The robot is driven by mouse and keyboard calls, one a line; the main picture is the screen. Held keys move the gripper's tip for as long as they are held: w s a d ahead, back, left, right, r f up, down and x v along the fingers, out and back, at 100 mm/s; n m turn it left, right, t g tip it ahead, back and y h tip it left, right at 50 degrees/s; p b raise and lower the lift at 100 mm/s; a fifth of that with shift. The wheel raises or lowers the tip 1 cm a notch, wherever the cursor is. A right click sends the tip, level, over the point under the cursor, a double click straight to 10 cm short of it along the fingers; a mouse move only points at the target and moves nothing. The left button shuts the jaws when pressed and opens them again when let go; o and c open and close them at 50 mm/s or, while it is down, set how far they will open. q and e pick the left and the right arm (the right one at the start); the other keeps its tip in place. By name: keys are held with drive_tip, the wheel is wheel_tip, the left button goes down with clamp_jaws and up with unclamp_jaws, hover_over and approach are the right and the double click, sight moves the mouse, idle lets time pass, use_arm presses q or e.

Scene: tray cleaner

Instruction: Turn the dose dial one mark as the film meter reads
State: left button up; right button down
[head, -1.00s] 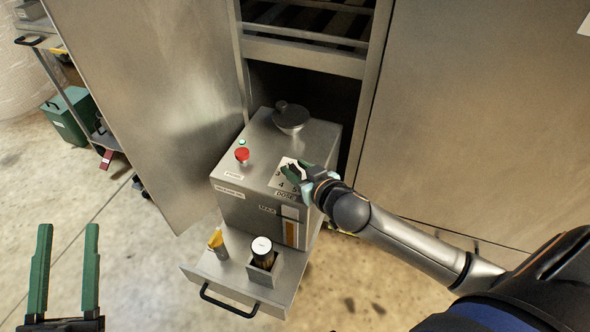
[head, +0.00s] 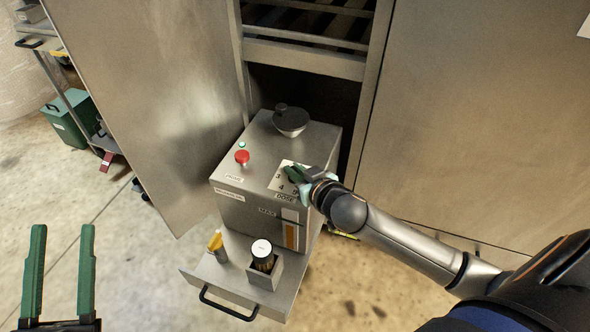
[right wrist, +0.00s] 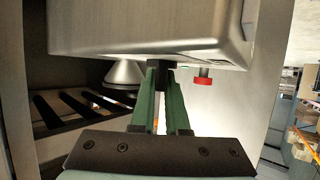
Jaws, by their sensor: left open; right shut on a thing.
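The grey metal dosing box (head: 245,205) stands below the open cabinet bay. Its top carries a numbered dose plate (head: 276,180) with a DOSE label. My right gripper (head: 294,174) is shut over this plate and hides most of the dial and its pointer. In the right wrist view, the green fingers close on the small black dose dial (right wrist: 160,72). The film meter (head: 290,235) is on the front face, an upright window with an orange column well below the MAX label. My left gripper (head: 62,229) is open and empty at the lower left.
A red button (head: 242,157), a small green lamp (head: 242,144) and a round lid (head: 290,122) are on the box top. The pulled-out drawer (head: 232,286) holds a yellow-capped item (head: 216,241) and a dark, white-topped bottle (head: 262,251). Cabinet doors flank the box.

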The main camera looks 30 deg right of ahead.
idle(0.4)
